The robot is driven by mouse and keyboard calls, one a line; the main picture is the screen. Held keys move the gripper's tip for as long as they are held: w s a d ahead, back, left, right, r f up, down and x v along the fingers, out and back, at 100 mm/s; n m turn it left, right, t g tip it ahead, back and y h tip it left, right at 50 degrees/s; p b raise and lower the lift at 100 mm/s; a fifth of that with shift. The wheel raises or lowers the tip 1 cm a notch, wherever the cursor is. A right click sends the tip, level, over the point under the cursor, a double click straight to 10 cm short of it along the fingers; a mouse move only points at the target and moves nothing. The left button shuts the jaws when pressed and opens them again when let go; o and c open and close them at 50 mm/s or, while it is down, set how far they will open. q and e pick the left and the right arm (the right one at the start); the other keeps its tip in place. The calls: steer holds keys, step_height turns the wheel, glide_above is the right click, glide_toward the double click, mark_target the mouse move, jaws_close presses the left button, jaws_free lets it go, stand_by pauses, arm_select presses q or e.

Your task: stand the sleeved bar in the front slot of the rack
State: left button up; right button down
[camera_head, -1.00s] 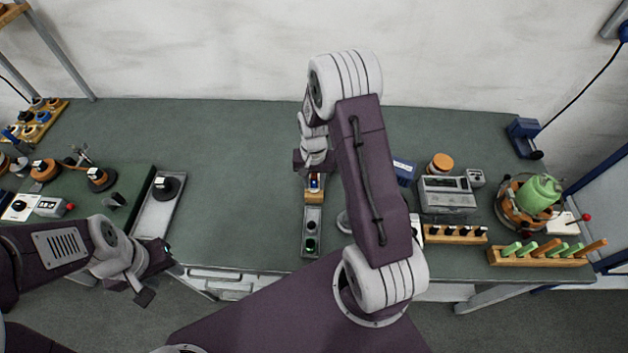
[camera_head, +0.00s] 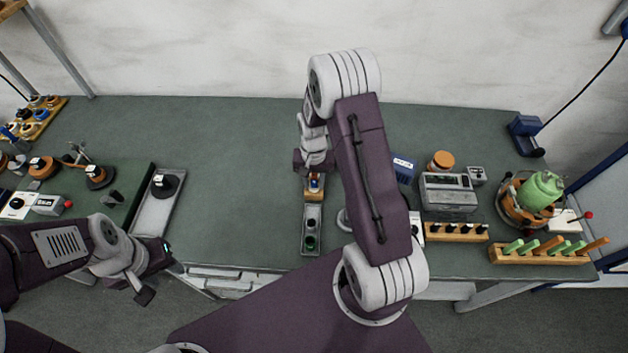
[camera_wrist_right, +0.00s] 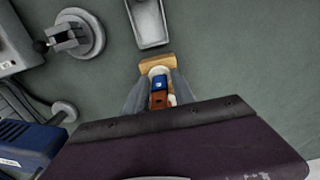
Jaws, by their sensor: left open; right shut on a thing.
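The sleeved bar (camera_wrist_right: 159,84) has a blue sleeve over a copper-coloured body. My right gripper (camera_wrist_right: 158,94) is shut on it, a dark finger on either side. In the head view the bar (camera_head: 314,180) shows as a small blue and orange spot below the gripper (camera_head: 314,168). The rack appears to be the small wooden block (camera_wrist_right: 152,66) right at the bar; it also shows in the head view (camera_head: 314,196). The bar overlaps the block; I cannot tell which slot it is at or how deep it sits. My left gripper (camera_head: 157,272) is open and empty, off the bench's front edge.
A grey tray (camera_head: 311,246) with dark round pieces lies in front of the block. A blue box (camera_head: 404,169), a grey instrument (camera_head: 447,193) and wooden peg racks (camera_head: 455,237) stand to the right. The bench left of the block is clear up to a long grey tray (camera_head: 152,218).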

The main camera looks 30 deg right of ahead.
steer(key=c, duration=1)
jaws_free()
steer(key=shift+o, duration=0.2)
step_height(320, 180, up, 9)
steer(key=shift+r+b, duration=0.1)
steer(key=shift+b, duration=0.35)
steer(key=o, duration=0.3)
steer(key=shift+r, duration=0.15)
steer(key=shift+r+p, duration=0.3)
steer(key=shift+p, duration=0.2)
steer(key=shift+r+p, duration=0.5)
steer(key=shift+r, duration=0.05)
